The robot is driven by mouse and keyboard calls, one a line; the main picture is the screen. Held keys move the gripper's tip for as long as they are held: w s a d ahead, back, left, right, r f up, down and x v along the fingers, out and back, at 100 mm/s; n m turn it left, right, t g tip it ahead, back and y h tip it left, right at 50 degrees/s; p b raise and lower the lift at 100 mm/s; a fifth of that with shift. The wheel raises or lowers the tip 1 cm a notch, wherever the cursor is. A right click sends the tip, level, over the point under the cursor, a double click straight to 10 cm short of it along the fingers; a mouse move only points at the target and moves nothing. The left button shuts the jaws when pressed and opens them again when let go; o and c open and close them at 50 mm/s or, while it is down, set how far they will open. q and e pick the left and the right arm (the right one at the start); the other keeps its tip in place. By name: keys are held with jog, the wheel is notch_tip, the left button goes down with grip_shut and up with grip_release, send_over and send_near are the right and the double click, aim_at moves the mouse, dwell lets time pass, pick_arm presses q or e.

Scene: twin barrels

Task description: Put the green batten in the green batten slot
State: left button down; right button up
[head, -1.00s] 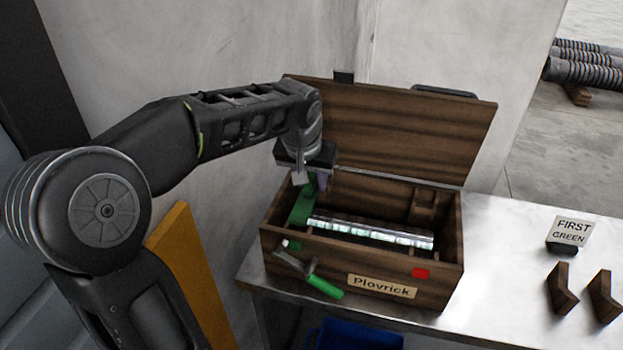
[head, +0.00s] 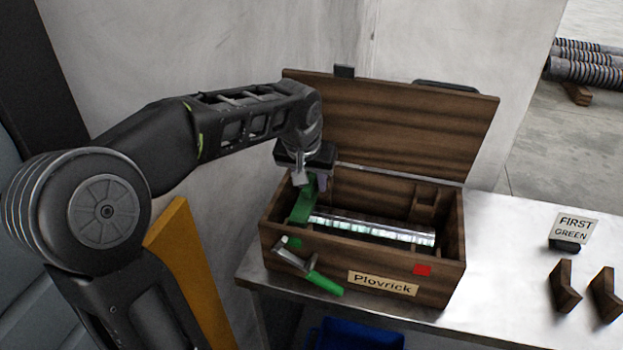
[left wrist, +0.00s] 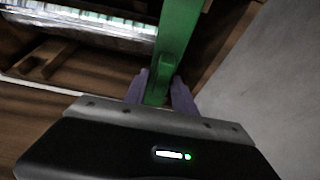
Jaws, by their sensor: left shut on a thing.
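The green batten (head: 301,207) is inside the left end of the open wooden box (head: 320,263), running from back to front. My left gripper (head: 312,184) is shut on its back part, pointing down from above. In the left wrist view the batten (left wrist: 181,35) passes between the two purplish fingertips (left wrist: 160,88). A green square (head: 294,243) marks the left of the box's front wall and a red square (head: 421,272) the right. How deep the batten sits in the slot is hard to tell. My right gripper is not in view.
A silvery barrel (head: 370,230) lies across the box beside the batten. The lid (head: 400,130) stands open behind. Two brown wooden pieces (head: 564,287) and a "FIRST GREEN" sign (head: 574,228) stand on the metal table (head: 500,270).

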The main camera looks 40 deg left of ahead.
aim_at(310, 184)
pick_arm(q)
jog(key=shift+f+b, duration=1.5)
jog(key=shift+f, duration=0.35)
jog(key=c, duration=0.9)
grip_release()
jog(key=shift+c, duration=0.2)
jog(key=shift+r, duration=0.2)
jog(key=v, duration=0.7)
jog(key=shift+s+d+r, duration=0.1)
jog(key=shift+s+r, duration=0.05)
jog(key=shift+r, duration=0.05)
